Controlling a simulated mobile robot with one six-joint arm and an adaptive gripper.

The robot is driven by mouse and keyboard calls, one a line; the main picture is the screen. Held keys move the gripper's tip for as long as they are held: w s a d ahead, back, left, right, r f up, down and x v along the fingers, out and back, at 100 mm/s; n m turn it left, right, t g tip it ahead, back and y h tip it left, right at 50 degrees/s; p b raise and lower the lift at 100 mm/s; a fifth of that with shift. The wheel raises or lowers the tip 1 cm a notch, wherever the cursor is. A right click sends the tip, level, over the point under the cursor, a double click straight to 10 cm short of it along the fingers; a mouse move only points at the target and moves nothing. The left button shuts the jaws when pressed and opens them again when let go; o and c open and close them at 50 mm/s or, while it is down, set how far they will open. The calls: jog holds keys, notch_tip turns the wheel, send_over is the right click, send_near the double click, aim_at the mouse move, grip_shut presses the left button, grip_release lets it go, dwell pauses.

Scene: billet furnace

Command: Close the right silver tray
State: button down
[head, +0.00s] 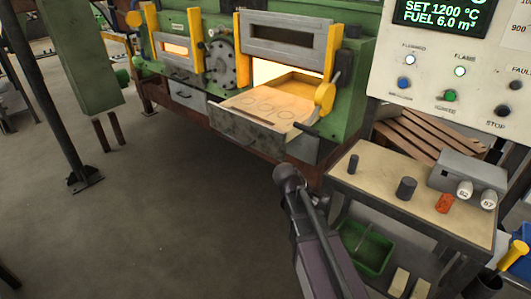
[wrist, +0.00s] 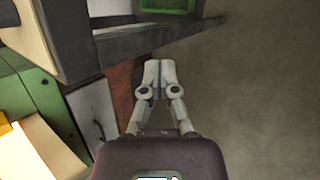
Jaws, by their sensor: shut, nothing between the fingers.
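The right silver tray (head: 238,130) is pulled out below the right furnace opening in the head view. Its grey metal front stands well forward of the green furnace, and its tan bed with faint round marks is exposed. A dark handle bar sticks out at its right side. My gripper (wrist: 158,72) shows in the wrist view with its two grey fingers together and nothing between them. In the head view my arm reaches up from the bottom, in front of and below the tray, apart from it. The fingertips are hard to make out there.
A side table (head: 405,190) with dark cylinders, an orange piece and a grey box stands at the right. A green bin (head: 368,243) sits below its top and also shows in the wrist view (wrist: 165,5). The left silver tray (head: 187,95) looks shut.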

jog(key=w+a+r+n+t+h+b, duration=0.1)
jog(key=w+a+n+t+h+b, duration=0.3)
jog(key=w+a+n, duration=0.55)
jog(key=n+t+b, duration=0.4)
jog(key=n+t, duration=0.3)
jog(key=n, duration=0.2)
send_near(270, 142)
jog(key=v, duration=0.6)
jog(key=shift+a+f+m, duration=0.15)
jog(key=shift+m, duration=0.1)
jog(key=shift+w, duration=0.15)
jog(key=x, duration=1.3)
jog(key=shift+w+d, duration=0.15)
jog(key=shift+d, duration=0.3)
